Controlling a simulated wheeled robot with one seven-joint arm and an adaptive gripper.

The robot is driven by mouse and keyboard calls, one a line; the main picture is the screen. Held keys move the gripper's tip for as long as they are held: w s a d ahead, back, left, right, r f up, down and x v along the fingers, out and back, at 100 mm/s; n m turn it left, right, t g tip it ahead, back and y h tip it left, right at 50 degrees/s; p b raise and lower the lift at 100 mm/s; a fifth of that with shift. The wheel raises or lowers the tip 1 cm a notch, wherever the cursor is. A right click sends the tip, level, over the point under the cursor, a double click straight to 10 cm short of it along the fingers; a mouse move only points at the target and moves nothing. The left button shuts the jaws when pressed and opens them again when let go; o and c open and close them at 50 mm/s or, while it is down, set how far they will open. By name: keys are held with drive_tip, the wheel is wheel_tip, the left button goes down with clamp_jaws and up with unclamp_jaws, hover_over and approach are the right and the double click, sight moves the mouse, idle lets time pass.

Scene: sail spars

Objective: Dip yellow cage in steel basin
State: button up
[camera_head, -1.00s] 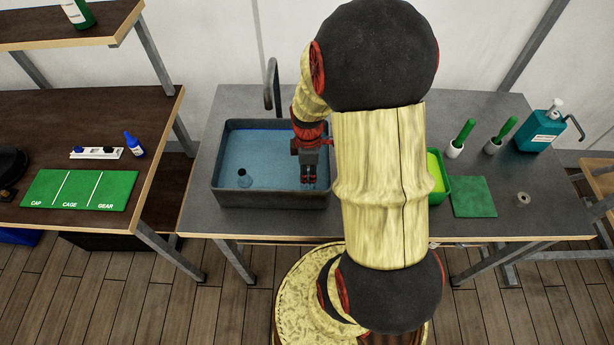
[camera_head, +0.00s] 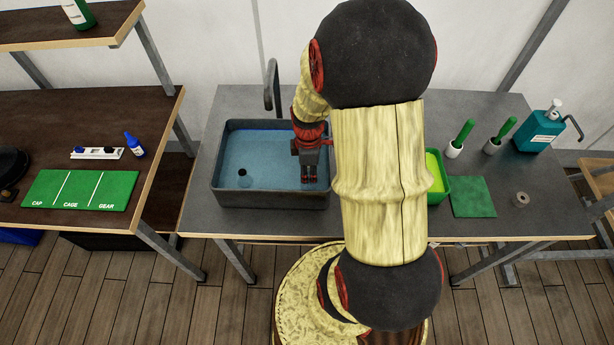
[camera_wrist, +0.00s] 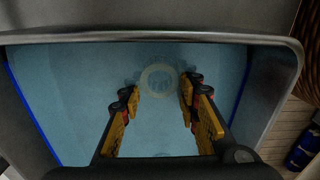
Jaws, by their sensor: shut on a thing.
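The cage looks blurred against the water. How deep it sits is hard to tell. In the head view the cage is hidden by my gripper.
A dark round spot (camera_head: 243,172) shows at the basin's left floor. A tap (camera_head: 272,85) stands behind the basin. A green tray (camera_head: 437,186), green mat (camera_head: 473,197), two green-handled brushes, a teal bottle (camera_head: 539,131) and a small grey ring-shaped part (camera_head: 521,199) lie right.

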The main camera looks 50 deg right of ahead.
drive_tip(key=shift+w+a, duration=0.15)
drive_tip(key=shift+w+a, duration=0.2)
drive_tip(key=shift+w, duration=0.05)
drive_tip(key=shift+s+d, duration=0.1)
drive_tip(key=shift+s, duration=0.05)
idle(0.4)
drive_tip(key=shift+s+d, duration=0.25)
drive_tip(key=shift+w+a, duration=0.1)
drive_tip(key=shift+w+a+p, duration=0.25)
drive_tip(key=shift+w+p, duration=0.05)
drive_tip(key=shift+s+d, duration=0.15)
idle(0.4)
drive_tip(key=shift+s+d, duration=0.2)
drive_tip(key=shift+s, duration=0.05)
drive_tip(key=shift+w+a, duration=0.1)
drive_tip(key=shift+w, duration=0.05)
